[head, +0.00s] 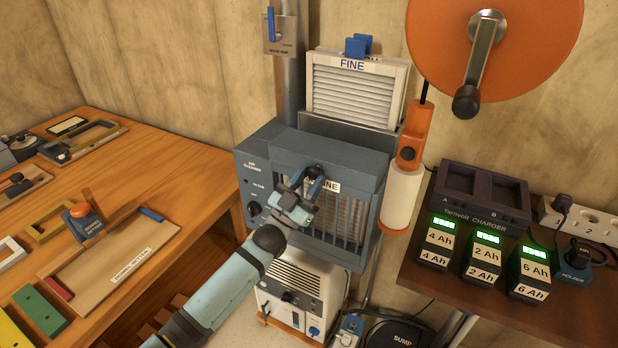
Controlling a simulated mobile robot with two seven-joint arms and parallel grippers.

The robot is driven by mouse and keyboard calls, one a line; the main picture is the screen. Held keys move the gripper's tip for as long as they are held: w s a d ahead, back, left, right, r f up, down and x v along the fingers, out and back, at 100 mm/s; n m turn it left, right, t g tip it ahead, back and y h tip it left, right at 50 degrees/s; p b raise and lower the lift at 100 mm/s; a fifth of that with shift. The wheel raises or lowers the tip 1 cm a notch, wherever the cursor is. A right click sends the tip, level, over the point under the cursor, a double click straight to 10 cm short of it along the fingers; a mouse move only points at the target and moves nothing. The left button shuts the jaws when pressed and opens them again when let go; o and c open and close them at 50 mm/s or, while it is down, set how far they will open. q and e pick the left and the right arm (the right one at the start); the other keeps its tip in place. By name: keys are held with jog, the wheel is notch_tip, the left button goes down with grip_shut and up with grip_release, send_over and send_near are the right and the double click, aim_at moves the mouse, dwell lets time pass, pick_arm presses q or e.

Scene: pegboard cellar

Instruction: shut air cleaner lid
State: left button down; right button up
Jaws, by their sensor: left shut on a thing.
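The air cleaner (262,165) is a blue-grey box on the wall in the middle of the head view, with a knob and lettering at its left. Its front shows a barred grille (345,222) and a FINE label (329,186), partly hidden by my gripper. My left gripper (311,182) is at the upper front of the cleaner, shut on a small dark blue tab (315,171). I cannot tell whether this tab belongs to the lid or to the filter behind it. How far the lid stands open is unclear. My right gripper is out of view.
A second FINE filter (352,92) stands above the cleaner. An orange reel (540,35) and a white roll (400,200) are at its right. A white unit (300,290) stands below. The charger (480,200) is on the right table, a wooden tray (110,262) on the left bench.

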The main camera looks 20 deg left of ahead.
pick_arm(q)
jog(key=shift+d+f, duration=0.1)
jog(key=shift+f, duration=0.25)
jog(key=c, duration=1)
grip_release()
jog(key=shift+o, duration=1.3)
jog(key=shift+w+f, duration=0.1)
jog(key=shift+w, duration=0.1)
jog(key=shift+r, duration=0.2)
jog(key=v, duration=1.3)
jog(key=shift+s+f+b, duration=0.2)
jog(key=shift+s+b, duration=0.1)
jog(key=shift+s, duration=0.05)
jog(key=shift+s+a, duration=0.1)
jog(key=shift+a, duration=0.1)
